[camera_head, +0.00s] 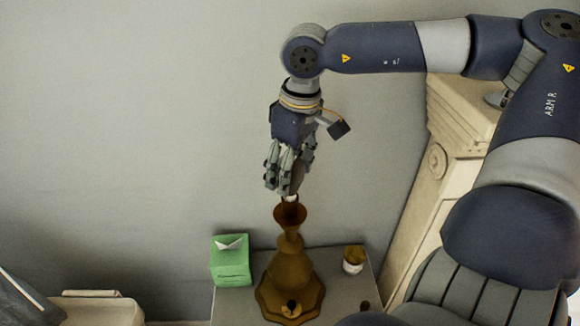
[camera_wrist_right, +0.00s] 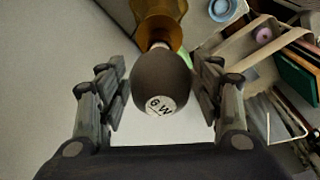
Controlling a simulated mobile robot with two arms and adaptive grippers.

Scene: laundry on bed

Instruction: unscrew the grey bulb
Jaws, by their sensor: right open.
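The grey bulb (camera_wrist_right: 160,82), marked "6 W" on its rounded end, shows in the right wrist view. Its pale neck meets the brown-gold lamp (camera_wrist_right: 157,16). In the head view the lamp (camera_head: 290,268) stands upright on a small table, and the bulb is mostly hidden behind my fingers. My right gripper (camera_head: 286,180) points down over the lamp's top. In the wrist view its open fingers (camera_wrist_right: 160,95) stand on either side of the bulb, with a visible gap on each side. My left gripper is not in view.
On the grey tabletop (camera_head: 235,305), a green tissue box (camera_head: 231,262) stands left of the lamp and a small white-and-brown jar (camera_head: 354,259) right of it. A pale carved fireplace-like piece (camera_head: 440,155) stands at right.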

